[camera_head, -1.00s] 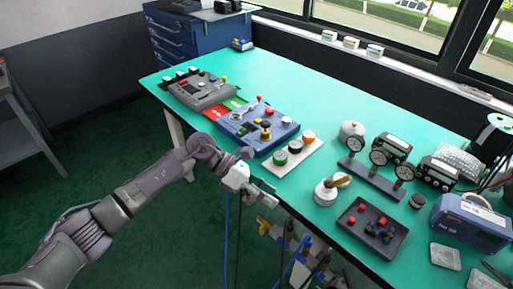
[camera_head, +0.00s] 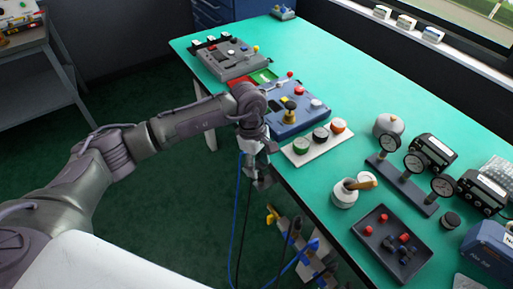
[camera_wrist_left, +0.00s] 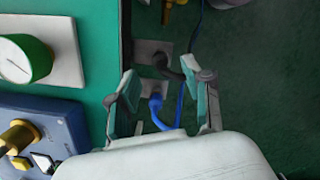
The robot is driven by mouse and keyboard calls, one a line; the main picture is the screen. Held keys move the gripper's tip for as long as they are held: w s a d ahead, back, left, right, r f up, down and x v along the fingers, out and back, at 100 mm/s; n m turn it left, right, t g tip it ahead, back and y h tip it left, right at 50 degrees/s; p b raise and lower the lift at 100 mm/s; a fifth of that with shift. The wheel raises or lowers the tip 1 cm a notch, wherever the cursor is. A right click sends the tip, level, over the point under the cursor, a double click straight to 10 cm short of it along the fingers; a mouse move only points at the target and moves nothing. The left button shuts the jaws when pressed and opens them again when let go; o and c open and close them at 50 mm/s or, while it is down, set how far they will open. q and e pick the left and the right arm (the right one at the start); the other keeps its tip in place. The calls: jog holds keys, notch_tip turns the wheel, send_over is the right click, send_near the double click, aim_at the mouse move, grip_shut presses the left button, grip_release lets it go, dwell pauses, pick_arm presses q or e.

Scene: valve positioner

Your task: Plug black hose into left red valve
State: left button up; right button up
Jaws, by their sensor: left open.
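My left gripper (camera_head: 262,181) is open and points down beside the table's front edge. In the left wrist view its fingers (camera_wrist_left: 159,78) are spread apart, with nothing clasped. A black hose end (camera_wrist_left: 160,63) sits at a grey plate between and beyond the fingertips, its hose running right behind a finger. A blue hose end (camera_wrist_left: 155,102) sits nearer, between the fingers. In the head view a black hose (camera_head: 237,235) hangs below the gripper beside a blue hose (camera_head: 238,205). I cannot make out a red valve. My right gripper is not in view.
The green table (camera_head: 345,100) carries a blue control box (camera_head: 300,115), a white strip with knobs (camera_head: 318,143), gauges and a dark tray (camera_head: 392,243). Yellow (camera_head: 272,215) and blue (camera_head: 311,245) valve handles stick out below the table edge. The floor left of the table is open.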

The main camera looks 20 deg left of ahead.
aim_at(261, 174)
pick_arm(q)
jog(key=shift+s+d+f, duration=0.1)
jog(key=shift+d+f, duration=0.15)
jog(key=shift+f, duration=1.15)
jog(key=shift+d+f, duration=0.2)
jog(key=shift+f, duration=1.15)
jog(key=shift+c, duration=0.3)
grip_shut()
